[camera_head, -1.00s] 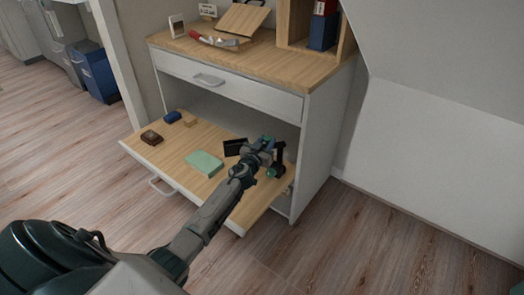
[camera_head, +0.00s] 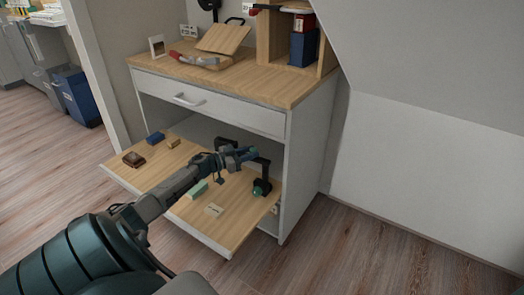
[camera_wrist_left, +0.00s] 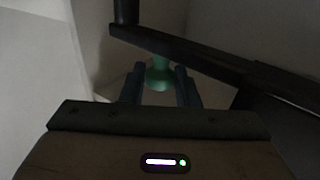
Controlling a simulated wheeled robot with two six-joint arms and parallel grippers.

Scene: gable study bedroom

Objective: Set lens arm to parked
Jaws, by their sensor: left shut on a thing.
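The lens arm is a black stand (camera_head: 264,172) with an upright post and a horizontal bar, on the right part of the pull-out wooden board (camera_head: 235,232). A green round part (camera_head: 258,191) shows low at the post. My left gripper (camera_head: 249,153) reaches in from the left, at the height of the bar. In the left wrist view the black bar (camera_wrist_left: 215,60) slants across, and a green knob (camera_wrist_left: 160,75) of the lens arm shows at my fingertips (camera_wrist_left: 160,85). My left gripper is shut on it; the exact contact is dim. My right gripper is out of view.
On the board are a brown object (camera_head: 134,159), a blue block (camera_head: 154,138), a small wooden block (camera_head: 173,143), a teal box (camera_head: 198,189) partly behind my arm, and a pale card (camera_head: 214,209). A drawer (camera_head: 210,105) is closed above. The right cabinet side (camera_head: 308,165) stands close by.

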